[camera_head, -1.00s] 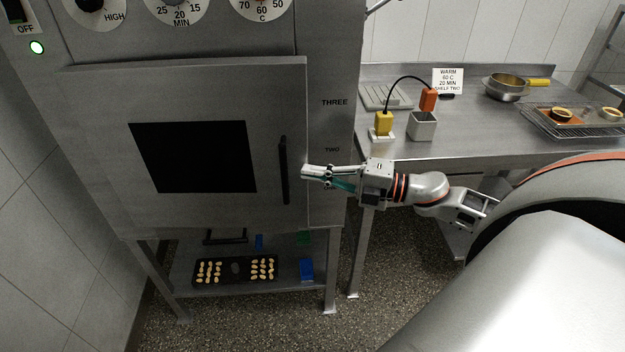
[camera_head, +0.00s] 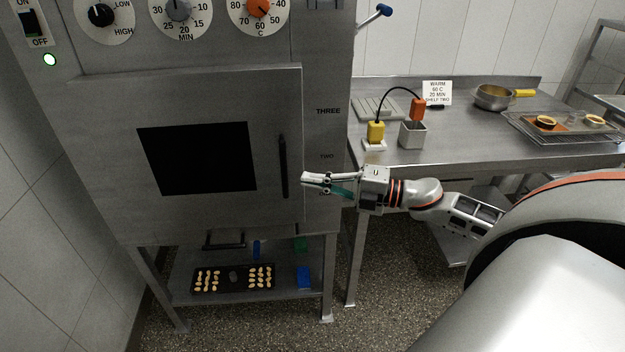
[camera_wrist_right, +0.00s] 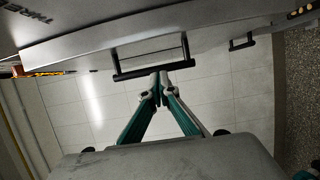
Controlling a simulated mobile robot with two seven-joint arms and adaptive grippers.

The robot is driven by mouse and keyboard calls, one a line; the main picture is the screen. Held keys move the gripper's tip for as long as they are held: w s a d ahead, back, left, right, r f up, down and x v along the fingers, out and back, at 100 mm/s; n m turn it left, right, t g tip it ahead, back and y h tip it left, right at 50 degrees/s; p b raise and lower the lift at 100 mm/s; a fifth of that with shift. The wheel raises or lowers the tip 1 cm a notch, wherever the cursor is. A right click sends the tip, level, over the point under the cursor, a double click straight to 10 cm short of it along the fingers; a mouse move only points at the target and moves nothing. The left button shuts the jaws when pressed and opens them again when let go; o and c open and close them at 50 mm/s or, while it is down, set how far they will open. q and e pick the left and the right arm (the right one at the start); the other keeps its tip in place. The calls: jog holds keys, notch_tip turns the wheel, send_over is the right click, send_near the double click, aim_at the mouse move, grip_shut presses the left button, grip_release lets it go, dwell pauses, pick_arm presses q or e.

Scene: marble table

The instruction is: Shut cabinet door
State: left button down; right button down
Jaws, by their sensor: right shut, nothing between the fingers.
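The cabinet door (camera_head: 85,170) is a grey metal panel with a dark window (camera_head: 197,158) and a black vertical handle (camera_head: 283,166) near its right edge. It looks shut or nearly shut against the cabinet frame; I cannot tell if a small gap is left. My right gripper (camera_head: 304,178) is shut and empty, with its fingertips at the door's right edge, just right of the handle. In the right wrist view the fingertips (camera_wrist_right: 161,76) are together, close to the handle (camera_wrist_right: 150,62). Whether they touch the door is unclear. My left gripper is not in view.
A blue-tipped lever (camera_head: 383,10) sticks out from the cabinet's upper right. A shelf below holds a dark tray (camera_head: 234,278).

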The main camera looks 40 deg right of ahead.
jog(key=w+d+v, duration=0.1)
jog(key=v, duration=0.8)
jog(key=shift+s+d, duration=0.2)
jog(key=shift+d, duration=0.05)
